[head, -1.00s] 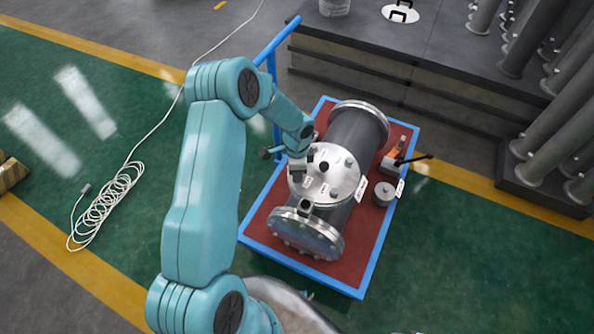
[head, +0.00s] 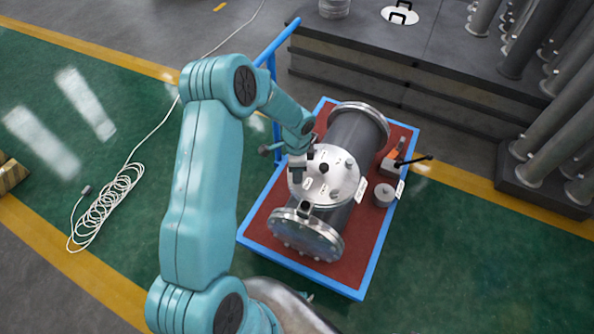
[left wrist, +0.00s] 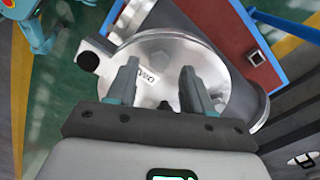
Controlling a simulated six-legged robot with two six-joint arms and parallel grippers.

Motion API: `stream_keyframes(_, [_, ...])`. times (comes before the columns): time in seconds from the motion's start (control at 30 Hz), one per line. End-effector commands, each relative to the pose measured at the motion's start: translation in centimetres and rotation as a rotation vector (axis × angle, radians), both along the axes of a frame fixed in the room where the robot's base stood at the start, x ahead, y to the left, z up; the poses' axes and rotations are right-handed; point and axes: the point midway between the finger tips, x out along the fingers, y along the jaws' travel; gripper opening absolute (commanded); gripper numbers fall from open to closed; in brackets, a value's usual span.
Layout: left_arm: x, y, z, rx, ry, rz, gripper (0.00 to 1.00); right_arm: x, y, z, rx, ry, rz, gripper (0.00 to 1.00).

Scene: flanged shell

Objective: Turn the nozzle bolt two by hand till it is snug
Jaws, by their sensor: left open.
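The shell (head: 355,135) lies on a red-topped cart, with its round nozzle flange (head: 325,190) facing up. Bolt heads and small white labels stand around the flange face, with a dark round spot in the middle. My left gripper (head: 298,172) is over the flange's left rim in the head view, pointing down. In the left wrist view its two fingers (left wrist: 158,75) are open and apart above the bright flange (left wrist: 200,60). A label reading TWO (left wrist: 146,77) shows between them. A bolt head seems to lie near it, partly hidden by the gripper body. My right gripper is not in view.
The cart (head: 365,262) has a blue edge and a blue handle (head: 277,45). A grey cylinder (head: 383,194) and an orange-and-black tool (head: 393,162) lie right of the shell. A dark platform (head: 380,60) stands behind. A coiled white cable (head: 100,205) lies on the green floor.

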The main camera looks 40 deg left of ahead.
Motion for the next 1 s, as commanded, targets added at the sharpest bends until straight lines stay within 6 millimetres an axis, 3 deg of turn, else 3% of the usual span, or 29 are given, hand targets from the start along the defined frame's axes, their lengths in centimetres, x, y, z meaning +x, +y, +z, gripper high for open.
stream_keyframes(0.3, [0.1,0.0,8.4,0.002,-0.008,0.001,0.51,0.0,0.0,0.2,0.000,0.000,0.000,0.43])
stream_keyframes(0.5, [0.0,0.0,12.6,0.000,-0.006,0.001,0.51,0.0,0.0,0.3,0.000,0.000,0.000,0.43])
stream_keyframes(0.7, [0.0,0.0,14.6,0.000,-0.004,0.001,0.51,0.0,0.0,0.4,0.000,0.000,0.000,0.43])
stream_keyframes(1.0, [0.0,0.0,14.8,0.000,-0.003,0.001,0.51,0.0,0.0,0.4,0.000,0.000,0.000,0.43])
